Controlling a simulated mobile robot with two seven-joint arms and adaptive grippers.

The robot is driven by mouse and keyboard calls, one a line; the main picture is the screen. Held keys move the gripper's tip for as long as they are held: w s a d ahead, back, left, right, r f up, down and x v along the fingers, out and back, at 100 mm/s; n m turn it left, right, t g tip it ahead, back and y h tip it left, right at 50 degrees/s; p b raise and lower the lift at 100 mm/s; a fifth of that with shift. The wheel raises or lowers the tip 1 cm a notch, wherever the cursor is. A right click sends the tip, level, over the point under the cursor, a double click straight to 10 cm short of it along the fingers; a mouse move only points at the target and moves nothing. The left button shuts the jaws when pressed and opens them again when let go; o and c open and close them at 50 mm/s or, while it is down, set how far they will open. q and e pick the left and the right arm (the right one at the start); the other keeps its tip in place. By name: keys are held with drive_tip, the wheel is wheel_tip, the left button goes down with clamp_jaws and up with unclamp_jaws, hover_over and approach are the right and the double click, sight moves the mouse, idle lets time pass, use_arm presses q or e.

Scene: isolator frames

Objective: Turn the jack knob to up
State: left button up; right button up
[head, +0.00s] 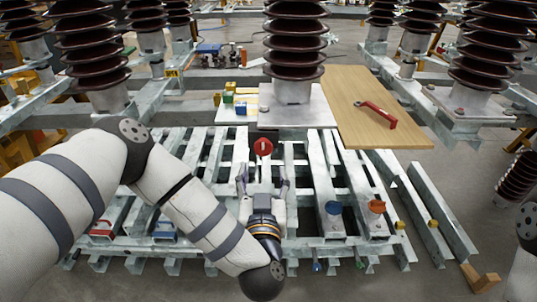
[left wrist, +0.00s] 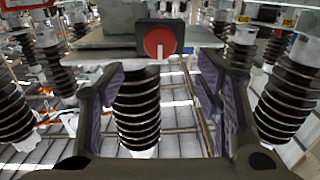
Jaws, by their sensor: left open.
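A round red knob (head: 263,147) stands at the far end of the metal frame, just beyond my left gripper. In the left wrist view the red knob (left wrist: 160,42) sits on a dark square plate, and its white pointer mark points down in the picture. My left gripper (head: 262,183) is open and empty, its fingers pointing toward the knob. In the left wrist view the gripper (left wrist: 162,75) has its two fingers spread below and to either side of the knob, apart from it. My right gripper is out of view.
A blue knob (head: 333,208) and an orange knob (head: 376,206) stand on frame beams at right. A wooden board (head: 365,115) carries a red-handled tool (head: 378,114). Tall ribbed insulators (head: 296,40) rise behind. Red (head: 103,229) and blue (head: 164,231) handles lie at left.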

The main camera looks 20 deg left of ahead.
sight(263, 148)
use_arm(q)
drive_tip(key=x, duration=0.7)
drive_tip(key=shift+w+a+f, duration=0.1)
drive_tip(key=shift+w+a, duration=0.05)
drive_tip(key=shift+w, duration=0.1)
drive_tip(key=shift+w+a+b, duration=0.1)
drive_tip(key=shift+w+b, duration=0.2)
drive_tip(key=shift+w, duration=0.15)
drive_tip(key=c, duration=1.2)
